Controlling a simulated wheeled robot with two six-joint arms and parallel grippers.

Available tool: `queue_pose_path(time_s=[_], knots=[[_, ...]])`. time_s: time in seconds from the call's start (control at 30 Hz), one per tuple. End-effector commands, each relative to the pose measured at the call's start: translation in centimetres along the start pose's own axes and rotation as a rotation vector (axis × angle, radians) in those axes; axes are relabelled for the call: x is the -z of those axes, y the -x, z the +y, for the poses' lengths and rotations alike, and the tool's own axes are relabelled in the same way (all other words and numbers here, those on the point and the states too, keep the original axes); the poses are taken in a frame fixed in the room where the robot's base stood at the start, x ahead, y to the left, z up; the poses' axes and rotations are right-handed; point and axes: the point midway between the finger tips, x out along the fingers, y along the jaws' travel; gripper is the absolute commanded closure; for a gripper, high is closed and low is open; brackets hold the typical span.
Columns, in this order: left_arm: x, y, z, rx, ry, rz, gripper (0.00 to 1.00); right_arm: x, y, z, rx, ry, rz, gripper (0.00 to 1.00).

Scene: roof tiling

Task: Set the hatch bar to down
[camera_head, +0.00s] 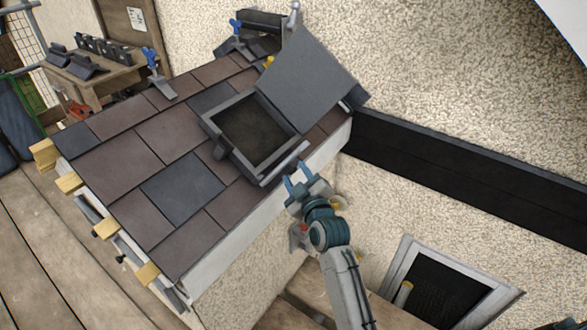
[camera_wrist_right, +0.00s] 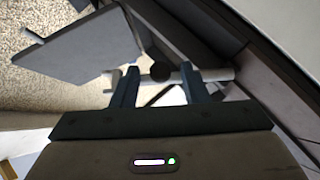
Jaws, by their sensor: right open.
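The roof hatch has a dark grey square frame (camera_head: 225,148) set in the tiles, and its flat grey lid (camera_head: 305,78) stands raised and tilted back. A thin light grey bar, the hatch bar (camera_head: 268,180), runs along the frame's lower right side. In the right wrist view the bar (camera_wrist_right: 218,74) crosses in front of my fingers, with a dark round piece near its middle. My right gripper (camera_head: 297,176) is open at the bar, its two blue fingers apart. I cannot tell whether they touch it. The lid (camera_wrist_right: 90,48) also shows there. My left gripper is not in view.
Brown and grey tiles (camera_head: 130,160) cover the sloping roof. Blue-handled clamps (camera_head: 153,65) stand at its upper edge. A wooden bench (camera_head: 100,85) holds dark pieces at the back left. A rough plaster wall and a dark beam (camera_head: 460,175) lie to the right, above a window (camera_head: 445,295).

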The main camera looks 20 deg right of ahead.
Motion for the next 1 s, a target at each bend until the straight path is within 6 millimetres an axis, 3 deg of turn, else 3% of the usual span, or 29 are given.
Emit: queue_pose_path(time_s=[0.2,0.5,0.53,0.73,1.0], knots=[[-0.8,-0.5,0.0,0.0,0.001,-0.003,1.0,0.0,-2.1,0.0,0.0,0.001,-0.001,0.59],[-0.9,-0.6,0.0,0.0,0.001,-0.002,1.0,-0.1,-2.4,0.0,0.0,0.0,-0.001,0.59],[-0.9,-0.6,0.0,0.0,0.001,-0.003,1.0,-0.1,-2.4,0.0,0.0,0.0,-0.001,0.61],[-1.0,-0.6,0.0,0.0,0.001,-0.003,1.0,-0.1,-2.4,0.0,0.0,0.0,-0.001,1.0],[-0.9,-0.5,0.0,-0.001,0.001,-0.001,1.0,-0.2,-2.3,0.1,0.006,-0.006,-0.002,1.0]])
